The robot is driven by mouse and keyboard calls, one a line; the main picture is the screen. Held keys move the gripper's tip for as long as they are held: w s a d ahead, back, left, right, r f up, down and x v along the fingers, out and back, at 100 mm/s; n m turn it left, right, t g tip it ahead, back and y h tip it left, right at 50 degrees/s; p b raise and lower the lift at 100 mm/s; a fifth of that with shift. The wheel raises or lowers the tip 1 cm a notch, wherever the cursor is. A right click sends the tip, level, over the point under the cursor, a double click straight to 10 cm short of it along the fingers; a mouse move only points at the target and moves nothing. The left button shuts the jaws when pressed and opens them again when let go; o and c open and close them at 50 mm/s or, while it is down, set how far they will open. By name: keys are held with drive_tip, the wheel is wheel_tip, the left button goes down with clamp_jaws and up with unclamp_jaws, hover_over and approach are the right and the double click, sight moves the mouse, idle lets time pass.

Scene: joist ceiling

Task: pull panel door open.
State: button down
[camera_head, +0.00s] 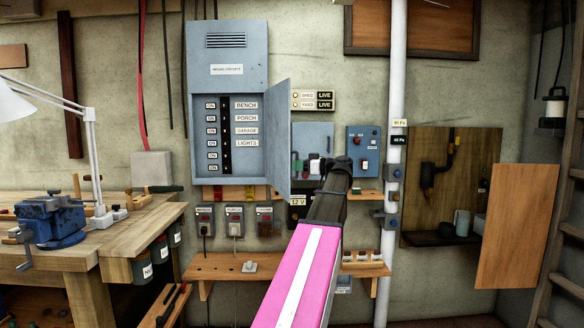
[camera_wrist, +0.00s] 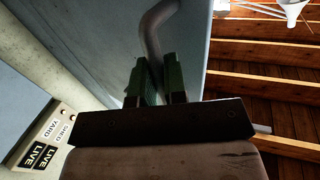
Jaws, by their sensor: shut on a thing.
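The panel door (camera_head: 279,140) is a blue-grey sheet on the right side of the grey electric panel (camera_head: 227,45). It stands swung out, leaving the labelled breakers (camera_head: 225,135) in plain view. In the wrist view the door (camera_wrist: 85,45) fills much of the upper middle, with a curved grey handle (camera_wrist: 152,32) on it. My gripper (camera_wrist: 157,80) has its green fingers shut on this handle. In the head view my gripper (camera_head: 307,166) is beside the door's free edge, and the handle is hard to make out.
A blue switch box (camera_head: 364,150) and a white pipe (camera_head: 392,160) are right of my gripper. A small shelf (camera_head: 225,264) is below the panel. A workbench (camera_head: 130,235) with a blue vise stands at left. An open wooden cabinet door (camera_head: 517,225) is at right.

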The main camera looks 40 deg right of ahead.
drive_tip(key=shift+w+d, duration=0.1)
drive_tip(key=shift+d, duration=0.1)
drive_tip(key=c, duration=1.2)
unclamp_jaws()
drive_tip(key=v, duration=1)
drive_tip(key=shift+s+d, duration=0.15)
drive_tip(key=shift+s, duration=0.2)
